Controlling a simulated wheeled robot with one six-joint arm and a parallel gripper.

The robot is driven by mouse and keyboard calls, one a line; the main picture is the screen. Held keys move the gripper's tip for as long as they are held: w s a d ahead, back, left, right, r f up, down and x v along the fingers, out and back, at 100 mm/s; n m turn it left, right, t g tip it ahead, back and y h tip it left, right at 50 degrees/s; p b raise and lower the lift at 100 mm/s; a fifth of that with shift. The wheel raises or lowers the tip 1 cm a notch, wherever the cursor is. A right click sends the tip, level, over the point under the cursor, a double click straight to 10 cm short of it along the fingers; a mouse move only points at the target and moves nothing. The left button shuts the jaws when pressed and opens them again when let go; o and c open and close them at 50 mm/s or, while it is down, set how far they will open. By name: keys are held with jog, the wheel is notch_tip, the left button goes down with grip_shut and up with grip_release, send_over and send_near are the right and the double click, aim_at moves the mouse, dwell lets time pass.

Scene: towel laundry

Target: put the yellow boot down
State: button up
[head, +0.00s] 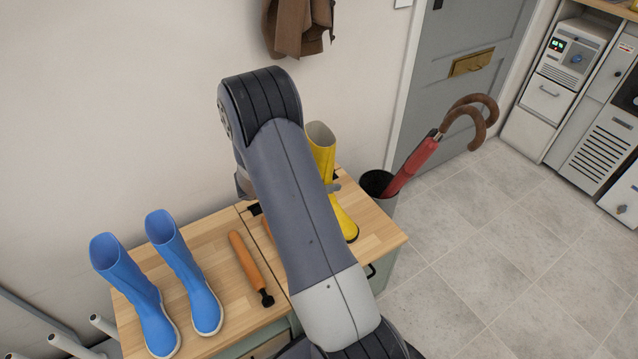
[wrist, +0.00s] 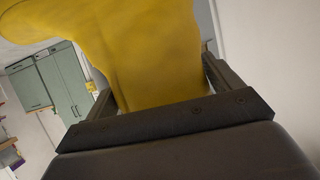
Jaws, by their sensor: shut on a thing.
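The yellow boot (head: 322,147) stands roughly upright at the right end of the wooden bench top (head: 377,232), in the head view. My arm hides its middle, and I cannot tell whether its sole touches the wood. In the wrist view the yellow boot (wrist: 150,55) fills the space between the fingers of my gripper (wrist: 158,95). My gripper is shut on the boot. In the head view the gripper is mostly hidden behind my arm.
A pair of blue boots (head: 143,296) stands at the bench's left. A dark bin (head: 378,184) with red umbrella (head: 414,165) stands just past the right end. The tiled floor (head: 500,240) is clear.

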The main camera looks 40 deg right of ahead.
jog(key=w+a+r+n+t+y, duration=0.3)
jog(key=w+a+n+t+y, duration=0.2)
jog(key=w+a+n+t, duration=0.5)
jog(key=s+a+f+n+t+y, duration=0.2)
jog(key=a+f+n+t+y, duration=0.2)
jog(key=a+n+y, duration=0.7)
jog(key=s+a+r+m+h+p, duration=0.1)
jog(key=s+r+p, duration=0.3)
jog(key=r+p, duration=0.3)
jog(key=s+a+r+m+h+p, duration=0.1)
jog(key=s+r+p, duration=0.4)
jog(key=r+p, duration=0.3)
jog(key=p, duration=0.3)
jog(key=shift+a+h+p, duration=0.3)
jog(key=shift+a+p, duration=0.1)
